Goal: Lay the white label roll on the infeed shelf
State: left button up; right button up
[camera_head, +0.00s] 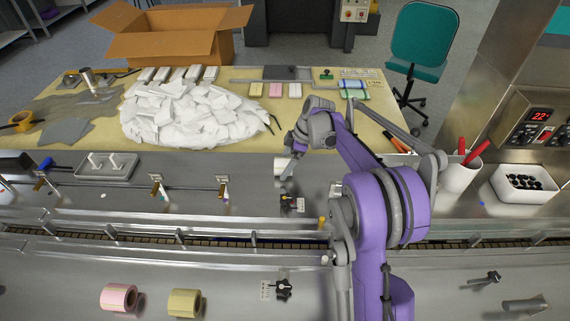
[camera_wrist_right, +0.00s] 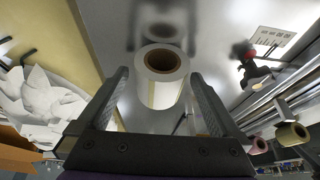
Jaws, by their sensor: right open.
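My right gripper is open. In the head view, my right gripper (camera_head: 289,166) is low over the steel deck behind the conveyor, and my arm partly hides the spot. I cannot tell for certain which steel surface is the infeed shelf. My left gripper is out of view.
The conveyor (camera_head: 150,238) runs across. A white bag pile (camera_head: 185,112) lies behind on the table.

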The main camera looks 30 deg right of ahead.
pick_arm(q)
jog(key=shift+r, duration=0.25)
pick_arm(e)
jog(key=v, duration=1)
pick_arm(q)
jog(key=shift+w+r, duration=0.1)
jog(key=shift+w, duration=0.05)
pick_arm(e)
jog(key=s+a+m+h, duration=0.2)
jog(key=s+a+m, duration=0.4)
jog(key=s+a, duration=0.65)
pick_arm(q)
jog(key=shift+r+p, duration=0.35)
jog(key=shift+p, duration=0.15)
pick_arm(e)
jog(key=s+a+f+m+t, duration=0.1)
jog(key=s+a+f+m, duration=0.1)
jog(key=s, duration=0.2)
jog(key=s+a+f+m+t+h, duration=0.1)
jog(key=s+a+f, duration=0.1)
jog(key=s, duration=0.3)
jog(key=s+a+f+m+t, duration=0.1)
jog(key=s+a+f+m, duration=0.1)
jog(key=s, duration=0.3)
jog(key=shift+s+a+f+m+h, duration=0.15)
jog(key=shift+f+m+h, duration=0.2)
jog(key=shift+f, duration=0.3)
